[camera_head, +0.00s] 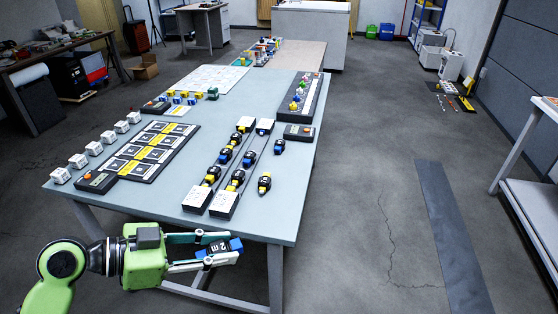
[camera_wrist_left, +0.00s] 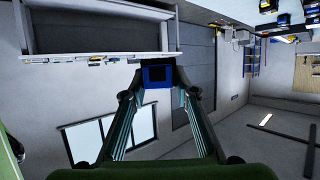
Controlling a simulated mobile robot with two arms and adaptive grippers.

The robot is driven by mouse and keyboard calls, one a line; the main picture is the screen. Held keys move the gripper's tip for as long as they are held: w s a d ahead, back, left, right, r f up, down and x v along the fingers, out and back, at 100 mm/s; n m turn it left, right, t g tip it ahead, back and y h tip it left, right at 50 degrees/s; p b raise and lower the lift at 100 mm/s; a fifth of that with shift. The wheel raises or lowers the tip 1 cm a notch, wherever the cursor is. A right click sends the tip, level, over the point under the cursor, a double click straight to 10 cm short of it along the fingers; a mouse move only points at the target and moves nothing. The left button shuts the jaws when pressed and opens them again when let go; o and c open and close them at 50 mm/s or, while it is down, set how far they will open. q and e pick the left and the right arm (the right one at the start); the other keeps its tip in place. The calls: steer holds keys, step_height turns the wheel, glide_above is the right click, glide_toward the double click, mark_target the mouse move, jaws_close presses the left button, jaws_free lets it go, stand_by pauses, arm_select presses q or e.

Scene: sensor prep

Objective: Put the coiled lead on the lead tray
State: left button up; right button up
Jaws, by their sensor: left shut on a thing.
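My left gripper (camera_head: 231,247) is shut on a coiled lead (camera_head: 218,247), a dark piece with white "2 m" lettering and a blue end. It is held in front of the table's near edge, clear of the top. In the left wrist view the lead shows as a blue and dark block (camera_wrist_left: 157,75) between the fingertips (camera_wrist_left: 157,84). Two long narrow lead trays with white end plates run side by side on the table: a left one (camera_head: 197,198) and a right one (camera_head: 224,205). Black leads with blue or yellow parts lie along them. My right gripper is not in view.
Loose leads lie right of the trays, one yellow-marked (camera_head: 264,183) and one blue-marked (camera_head: 278,147). A dark panel with yellow labels (camera_head: 160,150) and several white cubes (camera_head: 77,161) lie to the left. The table's near right corner (camera_head: 275,225) is bare.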

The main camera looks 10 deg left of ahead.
mark_target(229, 247)
arm_select(q)
steer(key=w+f+n+t+y, duration=0.1)
steer(key=f, duration=0.1)
steer(key=w+f+n+t, duration=0.1)
steer(key=w+f, duration=0.1)
steer(key=shift+w+d+f+y, duration=0.15)
steer(key=shift+w+d+y, duration=0.1)
steer(key=shift+y, duration=0.15)
steer(key=w+d+r+n+t+y, duration=0.1)
steer(key=w+d+n+t+y, duration=0.1)
steer(key=w+n+y, duration=0.5)
steer(key=w+t+y, duration=0.1)
steer(key=w, duration=0.2)
steer(key=shift+w+d+r+n, duration=0.2)
steer(key=shift+d+r+n, duration=0.05)
steer(key=shift+r+n, duration=0.15)
